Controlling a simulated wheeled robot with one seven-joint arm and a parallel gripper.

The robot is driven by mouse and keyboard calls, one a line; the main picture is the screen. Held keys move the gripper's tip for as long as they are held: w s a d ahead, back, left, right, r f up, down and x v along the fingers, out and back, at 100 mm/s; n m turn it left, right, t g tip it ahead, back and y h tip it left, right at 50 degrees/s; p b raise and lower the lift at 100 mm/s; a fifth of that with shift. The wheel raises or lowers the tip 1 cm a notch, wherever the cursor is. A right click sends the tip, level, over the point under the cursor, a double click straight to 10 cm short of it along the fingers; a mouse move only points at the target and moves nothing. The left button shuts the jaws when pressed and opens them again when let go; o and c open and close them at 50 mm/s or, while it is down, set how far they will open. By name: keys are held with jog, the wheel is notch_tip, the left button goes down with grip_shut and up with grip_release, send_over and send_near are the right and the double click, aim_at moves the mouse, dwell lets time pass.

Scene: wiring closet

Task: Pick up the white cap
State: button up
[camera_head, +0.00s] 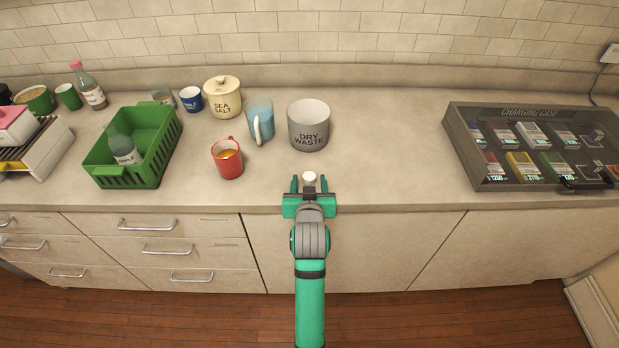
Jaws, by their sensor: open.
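The white cap (310,177) is a small round white piece near the front edge of the counter, in the middle of the head view. My gripper (309,185) is open, with its two green fingers pointing toward the wall. The cap shows between the fingertips, close to the right finger. I cannot tell whether a finger touches it. The lower part of the cap is partly hidden by the gripper.
The grey dry waste bin (309,127) stands behind the cap. A red mug (228,158) and a blue pitcher (260,118) are to the left. The counter (394,150) between bin and case is clear.

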jog(key=shift+x, duration=1.05)
jog(key=shift+d, duration=0.15)
jog(key=c, duration=1.1)
jog(key=shift+s, duration=0.1)
jog(key=shift+r, duration=0.2)
